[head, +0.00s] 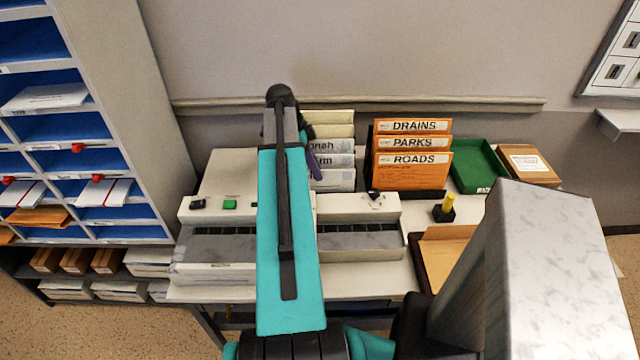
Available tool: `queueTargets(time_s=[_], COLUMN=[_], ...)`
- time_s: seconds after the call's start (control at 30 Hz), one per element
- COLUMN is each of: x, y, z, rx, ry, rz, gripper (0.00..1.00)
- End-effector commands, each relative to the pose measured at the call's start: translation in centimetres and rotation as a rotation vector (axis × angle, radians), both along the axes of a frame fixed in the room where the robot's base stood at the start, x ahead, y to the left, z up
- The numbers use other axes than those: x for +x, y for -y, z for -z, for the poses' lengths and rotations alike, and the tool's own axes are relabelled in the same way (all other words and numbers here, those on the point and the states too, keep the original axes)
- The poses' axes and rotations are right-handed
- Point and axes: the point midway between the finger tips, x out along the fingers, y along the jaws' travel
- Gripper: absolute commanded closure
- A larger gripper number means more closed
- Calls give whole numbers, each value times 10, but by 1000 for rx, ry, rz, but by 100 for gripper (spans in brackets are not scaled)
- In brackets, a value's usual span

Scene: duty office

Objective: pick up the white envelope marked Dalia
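White envelopes stand in a rack behind the desk machine, just right of my arm in the head view. One envelope (330,146) shows the letters "onah", and one in front of it (332,161) shows "rm". My arm covers the left part of their labels. The frontmost white envelope (336,180) has no writing I can read. I cannot read the name Dalia anywhere. My gripper is mostly hidden behind my arm. A small dark purple part (314,162) shows at the arm's right edge by the envelopes, and I cannot tell whether the fingers are open or touching anything.
Orange folders marked DRAINS (412,126), PARKS (412,143) and ROADS (412,165) stand right of the envelopes. A green tray (479,183) and a brown box (530,165) lie farther right. A yellow-topped stamp (445,210) stands in front. Blue pigeonholes (75,130) fill the left.

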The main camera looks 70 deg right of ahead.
Motion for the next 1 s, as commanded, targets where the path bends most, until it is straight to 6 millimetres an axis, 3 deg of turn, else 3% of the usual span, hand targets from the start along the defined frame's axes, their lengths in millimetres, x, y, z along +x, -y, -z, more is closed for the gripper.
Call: queueTargets(time_s=[0.2,0.73,0.8,1.0], x=[-4,-4,-4,-5], y=[0,0,0,0], z=[8,9,9,8], rx=[0,0,0,-1], ry=[0,0,0,0], rz=[1,1,1,2], gripper=[87,87,99,100])
